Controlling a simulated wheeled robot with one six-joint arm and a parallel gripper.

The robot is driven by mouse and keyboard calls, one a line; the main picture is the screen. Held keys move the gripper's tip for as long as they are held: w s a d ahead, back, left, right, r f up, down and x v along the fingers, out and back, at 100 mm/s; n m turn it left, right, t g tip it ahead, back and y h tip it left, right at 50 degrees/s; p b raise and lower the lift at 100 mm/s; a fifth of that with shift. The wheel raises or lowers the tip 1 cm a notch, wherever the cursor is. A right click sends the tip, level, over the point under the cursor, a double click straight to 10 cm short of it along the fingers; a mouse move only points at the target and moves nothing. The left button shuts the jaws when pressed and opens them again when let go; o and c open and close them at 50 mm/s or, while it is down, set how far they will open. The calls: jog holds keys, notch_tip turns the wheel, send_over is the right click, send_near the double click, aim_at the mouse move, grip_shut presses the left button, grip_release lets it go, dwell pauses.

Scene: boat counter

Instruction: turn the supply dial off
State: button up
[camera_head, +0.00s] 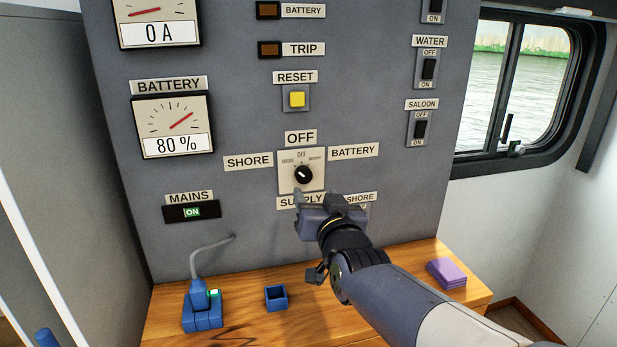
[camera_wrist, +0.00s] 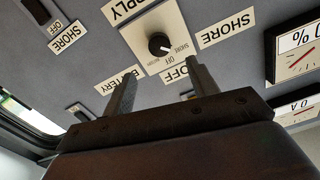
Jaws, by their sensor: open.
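The supply dial (camera_head: 303,174) is a round black knob on a pale square plate, low in the middle of the grey panel. It also shows upside down in the wrist view (camera_wrist: 159,44). Its white mark appears to point up and left in the head view, towards the SHORE side rather than straight up at OFF. My gripper (camera_head: 315,200) is just below and in front of the dial, apart from it. In the wrist view my gripper (camera_wrist: 161,70) has its two fingers spread, with nothing between them. It partly covers the SUPPLY label.
A yellow reset button (camera_head: 297,99) is above the dial, and the mains indicator (camera_head: 192,212) reads ON. On the wooden counter (camera_head: 250,322) are a blue socket block (camera_head: 203,318) with a plugged cable, a small blue box (camera_head: 276,297) and a purple block (camera_head: 447,273).

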aim_at(305, 177)
jog(key=p+x, duration=0.1)
jog(key=x, duration=0.7)
jog(key=shift+w+a+f+p, duration=0.1)
jog(key=shift+w+p, duration=0.2)
jog(key=shift+w, duration=0.05)
jog(key=shift+c, duration=0.6)
jog(key=c, duration=0.9)
